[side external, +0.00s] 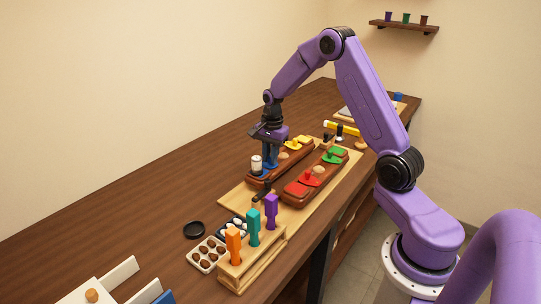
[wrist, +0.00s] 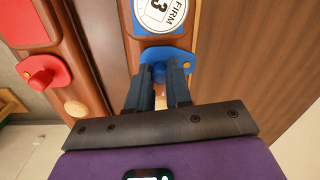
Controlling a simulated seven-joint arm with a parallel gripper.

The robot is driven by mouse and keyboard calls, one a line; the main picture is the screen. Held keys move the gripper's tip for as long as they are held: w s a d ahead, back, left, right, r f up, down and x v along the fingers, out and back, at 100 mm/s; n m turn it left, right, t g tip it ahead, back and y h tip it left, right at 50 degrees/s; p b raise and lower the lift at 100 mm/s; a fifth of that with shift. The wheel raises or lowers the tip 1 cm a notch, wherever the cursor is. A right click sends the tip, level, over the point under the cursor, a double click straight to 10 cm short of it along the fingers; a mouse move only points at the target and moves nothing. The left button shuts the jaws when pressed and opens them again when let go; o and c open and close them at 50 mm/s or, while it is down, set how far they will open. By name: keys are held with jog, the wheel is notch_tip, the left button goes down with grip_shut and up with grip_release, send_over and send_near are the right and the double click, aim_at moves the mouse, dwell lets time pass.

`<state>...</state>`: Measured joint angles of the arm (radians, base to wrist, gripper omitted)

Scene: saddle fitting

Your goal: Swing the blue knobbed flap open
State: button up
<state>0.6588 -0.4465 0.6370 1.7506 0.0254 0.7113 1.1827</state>
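The blue flap (wrist: 180,57) lies on a brown wooden block, beside a round white label reading "FIRM 3" (wrist: 160,12). Its blue knob (wrist: 159,72) shows between the two fingertips of my gripper (wrist: 162,72) in the wrist view. The fingers stand apart with a narrow gap, one on each side of the knob; I cannot tell whether they press on it. In the side view my gripper (side external: 269,162) points down over the near end of the rear block, and the blue flap (side external: 267,174) is partly hidden under it.
The same block carries a yellow flap (side external: 295,143); the front block has red (side external: 312,177) and green (side external: 334,156) knobbed flaps. A rack with orange (side external: 234,244), teal and purple pegs stands nearer.

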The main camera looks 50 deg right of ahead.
grip_shut()
jog(key=shift+d, duration=0.1)
jog(key=n, duration=0.2)
jog(key=d+n, duration=0.1)
jog(key=n, duration=0.1)
jog(key=shift+w+d+n, duration=0.1)
jog(key=shift+w+n, duration=0.05)
jog(key=shift+n, duration=0.15)
jog(key=n, duration=0.1)
jog(key=d+n, duration=0.1)
jog(key=n, duration=0.1)
jog(key=w+n, duration=0.1)
jog(key=n, duration=0.1)
jog(key=shift+d+y, duration=0.15)
jog(key=shift+y, duration=0.15)
jog(key=n, duration=0.2)
jog(key=w+n, duration=0.1)
jog(key=n, duration=0.2)
jog(key=shift+w+d+n+g, duration=0.2)
jog(key=shift+d+n+g, duration=0.1)
jog(key=shift+d+n, duration=0.1)
jog(key=n, duration=0.1)
jog(key=w+n, duration=0.1)
jog(key=n, duration=0.3)
jog(key=shift+w, duration=0.3)
jog(key=shift+n, duration=0.4)
